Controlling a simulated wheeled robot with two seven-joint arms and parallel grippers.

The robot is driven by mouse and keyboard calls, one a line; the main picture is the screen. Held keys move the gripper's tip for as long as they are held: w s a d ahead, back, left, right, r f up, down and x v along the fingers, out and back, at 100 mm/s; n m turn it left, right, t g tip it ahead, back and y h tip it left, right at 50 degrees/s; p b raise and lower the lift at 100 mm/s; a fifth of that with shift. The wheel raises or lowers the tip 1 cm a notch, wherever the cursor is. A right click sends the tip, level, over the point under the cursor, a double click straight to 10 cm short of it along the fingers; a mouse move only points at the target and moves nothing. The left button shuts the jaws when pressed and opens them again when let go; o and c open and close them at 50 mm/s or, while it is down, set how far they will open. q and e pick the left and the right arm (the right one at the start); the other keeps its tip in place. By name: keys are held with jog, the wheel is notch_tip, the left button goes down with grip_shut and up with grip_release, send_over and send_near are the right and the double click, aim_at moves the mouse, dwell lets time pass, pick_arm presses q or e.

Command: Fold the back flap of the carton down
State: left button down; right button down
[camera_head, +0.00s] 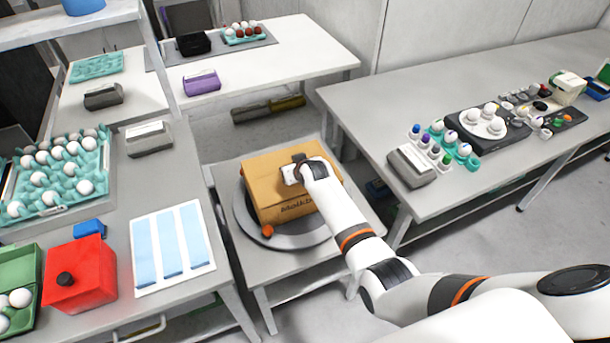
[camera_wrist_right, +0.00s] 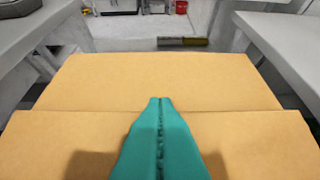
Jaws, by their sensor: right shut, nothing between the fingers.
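The brown cardboard carton (camera_head: 275,208) sits on a grey round turntable (camera_head: 243,212) on a small table between the two long benches. My right gripper (camera_head: 296,174) is over the carton's top. In the right wrist view its teal fingers (camera_wrist_right: 160,100) are shut together with nothing between them, their tips near a seam across the top. Beyond the seam lies the back flap (camera_wrist_right: 165,80), a wide brown panel. I cannot tell whether it lies fully flat or whether the fingers touch the carton. My left gripper is not in view.
An orange ball-like knob (camera_head: 268,231) is at the turntable's front. The left bench holds egg trays (camera_head: 52,212), a red box (camera_head: 80,280) and a blue-striped sheet (camera_head: 172,250). The right bench holds a grey box (camera_head: 411,166) and small coloured items. Floor shows between the benches.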

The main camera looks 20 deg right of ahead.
jog(key=shift+w+a+f, duration=0.1)
jog(key=shift+w+f, duration=0.2)
jog(key=shift+f, duration=0.15)
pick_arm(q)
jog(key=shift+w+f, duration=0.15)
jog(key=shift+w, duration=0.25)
pick_arm(e)
jog(key=shift+f, duration=0.1)
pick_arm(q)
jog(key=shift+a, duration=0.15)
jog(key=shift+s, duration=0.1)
